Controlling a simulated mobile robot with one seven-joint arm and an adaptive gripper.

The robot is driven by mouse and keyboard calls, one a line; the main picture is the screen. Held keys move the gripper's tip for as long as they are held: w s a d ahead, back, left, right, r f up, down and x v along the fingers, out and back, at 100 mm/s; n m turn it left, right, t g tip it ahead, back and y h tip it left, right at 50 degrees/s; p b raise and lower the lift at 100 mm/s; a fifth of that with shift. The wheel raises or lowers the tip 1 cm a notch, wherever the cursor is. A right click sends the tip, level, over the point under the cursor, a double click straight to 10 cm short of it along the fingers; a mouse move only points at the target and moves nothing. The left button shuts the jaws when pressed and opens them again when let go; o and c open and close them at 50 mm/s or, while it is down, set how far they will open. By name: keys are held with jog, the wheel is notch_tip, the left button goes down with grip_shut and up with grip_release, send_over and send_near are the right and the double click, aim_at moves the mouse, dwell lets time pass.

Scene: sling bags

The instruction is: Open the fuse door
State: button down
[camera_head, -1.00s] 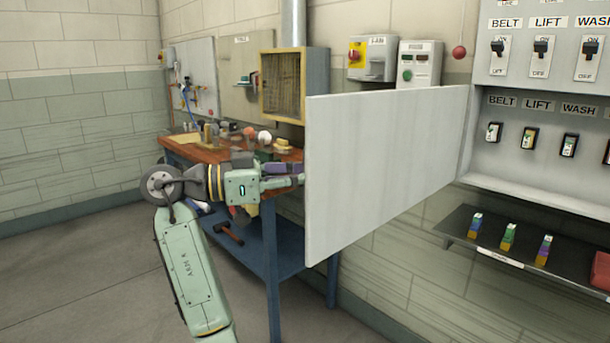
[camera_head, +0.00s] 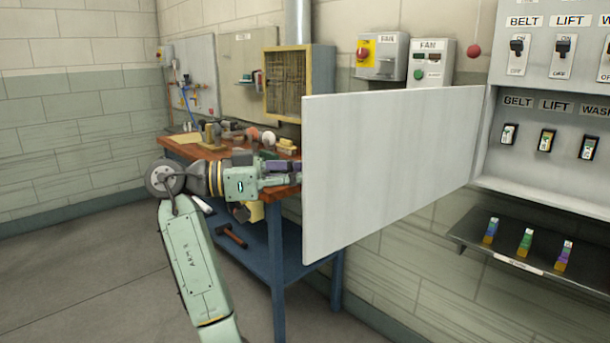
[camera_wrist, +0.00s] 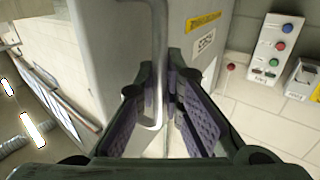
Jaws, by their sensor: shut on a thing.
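The fuse door (camera_head: 390,170) is a large pale grey panel, swung wide out from the wall cabinet (camera_head: 545,185) with its inside face toward the head camera. My gripper (camera_head: 283,177) is at the door's free edge on the far side, its fingertips partly hidden by the panel in the head view. In the wrist view my gripper (camera_wrist: 160,100) has its purple-padded fingers closed around the door's metal bar handle (camera_wrist: 158,50). The grey door face with yellow and white labels (camera_wrist: 204,30) lies just beyond the handle.
The opened cabinet shows labelled switches and several fuses (camera_head: 547,140). A shelf below (camera_head: 510,255) holds coloured fuses. A blue workbench with a wooden top (camera_head: 200,147) stands behind my arm. Bare floor (camera_head: 90,270) lies to the left.

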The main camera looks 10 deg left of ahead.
jog(key=c, duration=2)
grip_release()
jog(key=shift+r, duration=0.1)
jog(key=shift+o, duration=0.2)
jog(key=v, duration=1.2)
